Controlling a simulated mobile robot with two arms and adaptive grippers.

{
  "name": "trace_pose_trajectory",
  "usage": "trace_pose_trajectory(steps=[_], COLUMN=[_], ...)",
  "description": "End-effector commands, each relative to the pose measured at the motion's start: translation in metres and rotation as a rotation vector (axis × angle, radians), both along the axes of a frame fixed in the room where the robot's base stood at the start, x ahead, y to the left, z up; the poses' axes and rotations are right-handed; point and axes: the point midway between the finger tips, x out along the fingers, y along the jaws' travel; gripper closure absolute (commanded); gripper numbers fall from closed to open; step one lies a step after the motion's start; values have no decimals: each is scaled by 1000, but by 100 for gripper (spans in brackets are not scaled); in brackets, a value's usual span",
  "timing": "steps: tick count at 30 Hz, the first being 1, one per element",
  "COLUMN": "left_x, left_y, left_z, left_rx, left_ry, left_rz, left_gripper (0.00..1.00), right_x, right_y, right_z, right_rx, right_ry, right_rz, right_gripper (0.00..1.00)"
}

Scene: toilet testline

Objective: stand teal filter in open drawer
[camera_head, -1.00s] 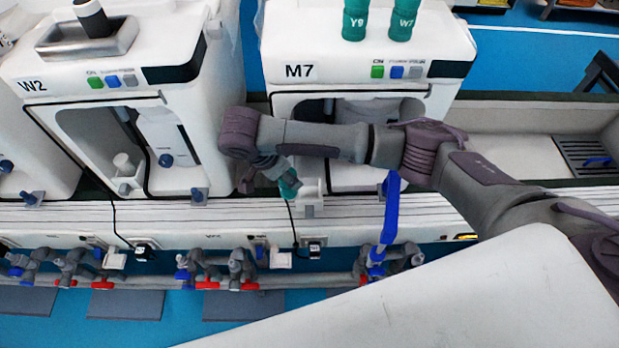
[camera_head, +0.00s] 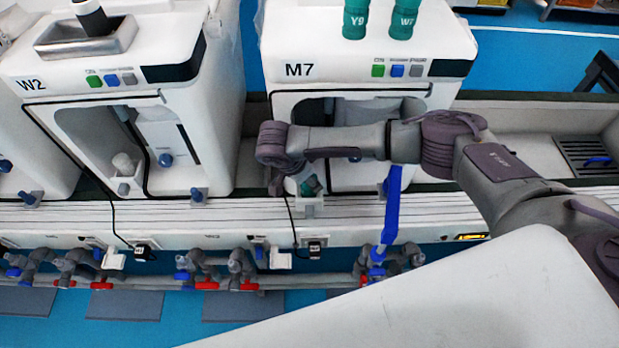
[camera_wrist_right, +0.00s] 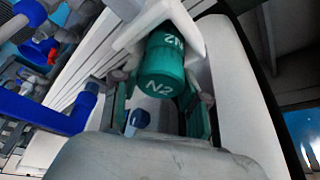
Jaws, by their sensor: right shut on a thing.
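The teal filter (camera_wrist_right: 162,72), marked N2, is between the fingers of my right gripper (camera_wrist_right: 165,100), which is shut on it. In the head view, the gripper (camera_head: 308,184) and a small teal part of the filter (camera_head: 311,186) show just over the open white drawer (camera_head: 310,209), low on the front of machine M7. In the wrist view, white drawer walls (camera_wrist_right: 150,20) are close around the filter's far part. I cannot tell whether it touches the drawer floor. My wrist hides most of it in the head view. My left gripper is not in view.
Machine M7 (camera_head: 345,68) carries two other teal filters, Y9 (camera_head: 355,18) and W7 (camera_head: 403,18), on top. Machine W2 (camera_head: 190,80) stands to the left. A blue upright pipe (camera_head: 391,205) rises just right of the drawer. Pipes with red and blue valves run below.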

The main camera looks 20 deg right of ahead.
Motion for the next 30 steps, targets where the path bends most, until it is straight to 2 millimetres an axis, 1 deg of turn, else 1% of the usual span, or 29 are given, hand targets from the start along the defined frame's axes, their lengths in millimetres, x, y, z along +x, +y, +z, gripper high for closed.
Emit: trace_pose_trajectory(steps=[5, 6, 8, 9, 10, 18, 22, 26, 30], left_x=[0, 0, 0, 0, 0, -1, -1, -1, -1], left_y=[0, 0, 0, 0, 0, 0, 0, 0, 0], left_z=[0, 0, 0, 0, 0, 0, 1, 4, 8], left_rx=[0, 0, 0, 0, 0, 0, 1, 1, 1], left_ry=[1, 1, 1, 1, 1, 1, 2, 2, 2], left_rz=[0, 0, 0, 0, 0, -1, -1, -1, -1], left_gripper=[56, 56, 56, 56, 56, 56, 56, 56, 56], right_x=[0, -1, 0, 0, 0, 0, -1, -3, -7], right_y=[0, 0, 0, 0, 0, 0, 3, 11, 23], right_z=[0, -1, 0, 0, 0, 0, 7, 26, 55], right_rx=[1, 1, 0, 0, 0, 0, 2, 3, 4], right_ry=[1, 1, 1, 1, 1, 0, 0, 0, -1], right_rz=[0, 0, 1, 1, 1, 1, 1, 3, 3], right_gripper=[98, 51, 41, 34, 31, 31, 31, 31, 31])
